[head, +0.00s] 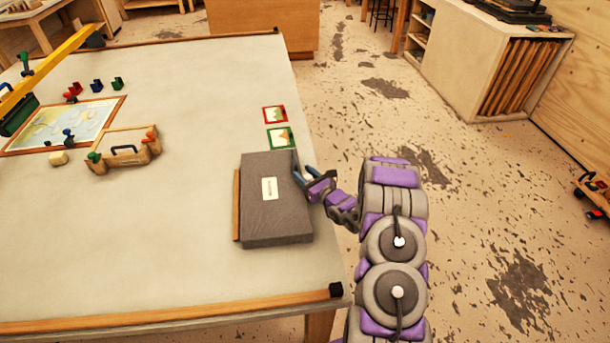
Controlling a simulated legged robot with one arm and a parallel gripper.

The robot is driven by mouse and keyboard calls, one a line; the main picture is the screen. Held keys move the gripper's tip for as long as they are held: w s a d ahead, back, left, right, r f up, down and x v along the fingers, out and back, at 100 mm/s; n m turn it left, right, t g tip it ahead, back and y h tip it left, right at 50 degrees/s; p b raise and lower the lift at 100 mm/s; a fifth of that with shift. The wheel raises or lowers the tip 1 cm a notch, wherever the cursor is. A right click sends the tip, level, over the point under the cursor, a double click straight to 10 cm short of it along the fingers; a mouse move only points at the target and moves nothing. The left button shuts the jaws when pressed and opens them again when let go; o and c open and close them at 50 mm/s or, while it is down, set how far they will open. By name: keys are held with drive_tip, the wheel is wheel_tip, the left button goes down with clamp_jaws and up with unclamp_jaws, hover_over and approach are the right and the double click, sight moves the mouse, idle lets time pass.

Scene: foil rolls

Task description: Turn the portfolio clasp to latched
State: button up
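The portfolio (277,215) is a flat dark grey case with a small white label, lying on the pale table. A wooden strip shows along its left edge. My gripper (295,165) is at the upper right edge of the portfolio, reaching in from the right. Its two fingers look spread apart, with the tips over or against that edge; I cannot tell whether they touch it. I cannot make out the clasp; it may be hidden by the fingers or too small to see.
Two small framed cards, red (275,114) and green (281,137), lie just beyond the portfolio. A wooden toolbox (125,149), a framed map (62,125) and a yellow beam (50,62) are to the left. The table's right edge runs close beside the portfolio. The table front is clear.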

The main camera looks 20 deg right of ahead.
drive_tip(key=c, duration=0.8)
drive_tip(key=shift+o, duration=0.2)
drive_tip(key=shift+r+n+y+p, duration=0.1)
drive_tip(key=shift+n+y+p, duration=0.3)
drive_tip(key=shift+y+p, duration=0.25)
drive_tip(key=shift+a+y, duration=0.1)
drive_tip(key=shift+y, duration=0.15)
drive_tip(key=shift+s+n+g+y+p, duration=0.1)
drive_tip(key=shift+n+g+y+p, duration=0.65)
drive_tip(key=shift+n+y, duration=0.3)
drive_tip(key=n+g+y, duration=0.1)
drive_tip(key=n+y, duration=0.1)
drive_tip(key=n+g+y, duration=0.1)
drive_tip(key=y, duration=0.1)
drive_tip(key=shift+s+a+f+g, duration=0.15)
drive_tip(key=shift+a+f+g, duration=0.1)
drive_tip(key=shift+g, duration=0.1)
drive_tip(key=shift+a+r+n+g+y+b, duration=0.1)
drive_tip(key=shift+n+g+y+b, duration=0.3)
drive_tip(key=shift+n+g+y, duration=0.35)
drive_tip(key=shift+s+g, duration=0.1)
drive_tip(key=shift+g, duration=0.25)
